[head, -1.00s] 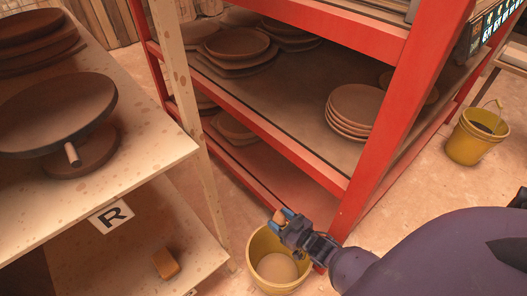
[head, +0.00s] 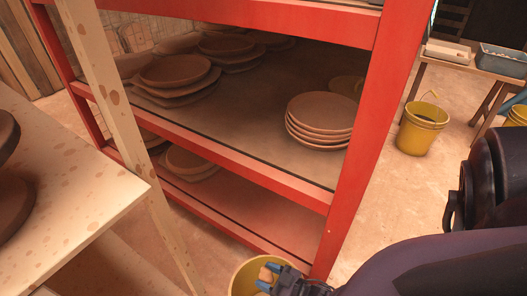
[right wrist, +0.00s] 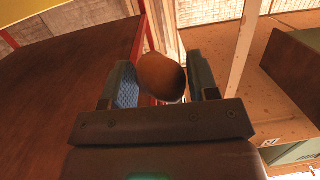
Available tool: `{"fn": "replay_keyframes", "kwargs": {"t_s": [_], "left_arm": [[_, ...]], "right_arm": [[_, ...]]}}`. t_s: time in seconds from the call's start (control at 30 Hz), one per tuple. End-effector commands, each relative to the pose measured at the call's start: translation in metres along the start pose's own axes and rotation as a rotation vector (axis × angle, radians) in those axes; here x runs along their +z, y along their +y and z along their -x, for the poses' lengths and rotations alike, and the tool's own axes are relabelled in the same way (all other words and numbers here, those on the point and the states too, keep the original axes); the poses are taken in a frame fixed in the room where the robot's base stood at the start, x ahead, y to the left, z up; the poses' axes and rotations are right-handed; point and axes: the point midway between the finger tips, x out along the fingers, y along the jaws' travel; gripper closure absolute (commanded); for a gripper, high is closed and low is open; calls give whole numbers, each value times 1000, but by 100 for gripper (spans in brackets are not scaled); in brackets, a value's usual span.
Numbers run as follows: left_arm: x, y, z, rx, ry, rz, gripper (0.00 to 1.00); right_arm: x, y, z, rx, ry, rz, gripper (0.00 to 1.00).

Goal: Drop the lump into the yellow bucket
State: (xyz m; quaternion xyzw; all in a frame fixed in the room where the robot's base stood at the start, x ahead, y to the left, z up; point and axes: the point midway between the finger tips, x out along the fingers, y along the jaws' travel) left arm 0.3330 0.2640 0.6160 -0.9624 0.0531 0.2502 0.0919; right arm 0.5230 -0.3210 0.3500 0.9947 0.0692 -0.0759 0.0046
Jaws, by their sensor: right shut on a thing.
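The brown, rounded lump (head: 265,274) is between the blue-tipped fingers of my right gripper (head: 268,278). In the right wrist view the lump (right wrist: 162,77) sits between the two fingers (right wrist: 163,85). In the head view the lump appears in front of the yellow bucket's (head: 238,281) opening, at the bottom edge of the picture. The bucket's lower part is cut off, and its right side is hidden by the gripper. I cannot tell how high the lump is above the rim. My left gripper is not in view.
A red shelf rack (head: 345,170) with stacked clay plates (head: 320,118) stands right behind the bucket. A speckled pale table (head: 75,190) is at left. Another yellow bucket (head: 423,128) stands on the floor at right, near a wooden bench (head: 455,68).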

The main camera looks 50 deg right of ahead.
Motion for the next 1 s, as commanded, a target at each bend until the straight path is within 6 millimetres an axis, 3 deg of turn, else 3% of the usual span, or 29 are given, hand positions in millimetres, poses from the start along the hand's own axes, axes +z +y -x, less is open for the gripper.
{"fn": "replay_keyframes", "kwargs": {"t_s": [0.4, 0.43, 0.6, 1.0], "left_arm": [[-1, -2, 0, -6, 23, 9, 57], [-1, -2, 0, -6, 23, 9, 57], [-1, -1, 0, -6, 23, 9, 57], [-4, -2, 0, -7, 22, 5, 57]], "right_arm": [[4, 0, -2, 0, 3, 1, 71], [4, 0, -2, 0, 3, 1, 44], [4, 0, -2, 0, 3, 1, 18], [-3, 0, -2, 0, 6, 2, 16]]}}
